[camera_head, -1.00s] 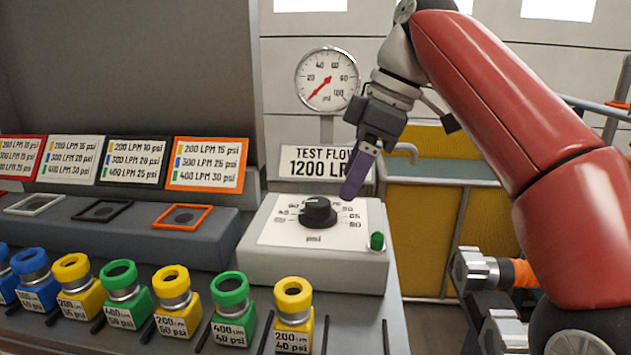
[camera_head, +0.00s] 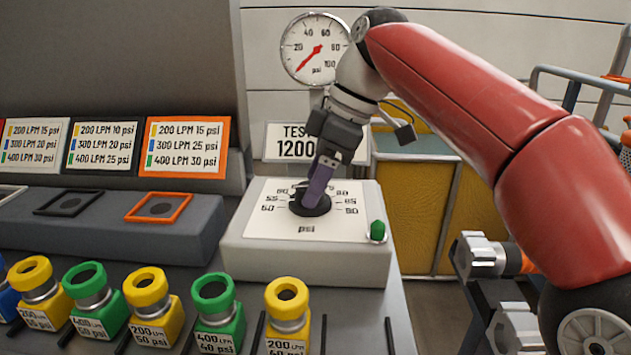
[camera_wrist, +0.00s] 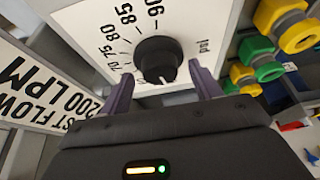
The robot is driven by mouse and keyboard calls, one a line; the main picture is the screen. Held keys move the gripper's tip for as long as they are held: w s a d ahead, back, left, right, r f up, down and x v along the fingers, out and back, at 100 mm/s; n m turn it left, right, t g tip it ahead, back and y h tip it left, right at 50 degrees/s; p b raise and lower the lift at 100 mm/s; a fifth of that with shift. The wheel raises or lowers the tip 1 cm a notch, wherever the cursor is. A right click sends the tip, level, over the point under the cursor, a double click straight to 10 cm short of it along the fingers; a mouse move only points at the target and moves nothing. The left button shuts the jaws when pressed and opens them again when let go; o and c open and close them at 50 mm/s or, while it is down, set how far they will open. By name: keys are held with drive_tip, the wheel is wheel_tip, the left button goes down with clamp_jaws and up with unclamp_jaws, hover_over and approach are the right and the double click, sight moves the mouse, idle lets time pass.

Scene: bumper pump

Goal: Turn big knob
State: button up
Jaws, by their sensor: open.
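The big black knob (camera_head: 311,207) sits on the white psi dial plate of a grey box (camera_head: 300,258). In the head view my gripper (camera_head: 318,188) is over the knob and its purple fingers hide part of it. In the wrist view the knob (camera_wrist: 158,60) lies just beyond and between the two spread purple fingertips (camera_wrist: 160,85). A white pointer mark shows on the knob's near side. My gripper is open, and I cannot tell whether a finger touches the knob.
A small green knob (camera_head: 377,231) sits at the box's right corner. A pressure gauge (camera_head: 316,49) and a test flow sign (camera_head: 283,141) stand behind. Several yellow and green nozzles (camera_head: 288,306) line the front. An orange-framed card (camera_head: 187,147) stands at left.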

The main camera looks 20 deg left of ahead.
drive_tip(key=shift+f, duration=0.25)
drive_tip(key=c, duration=1)
drive_tip(key=shift+o, duration=0.2)
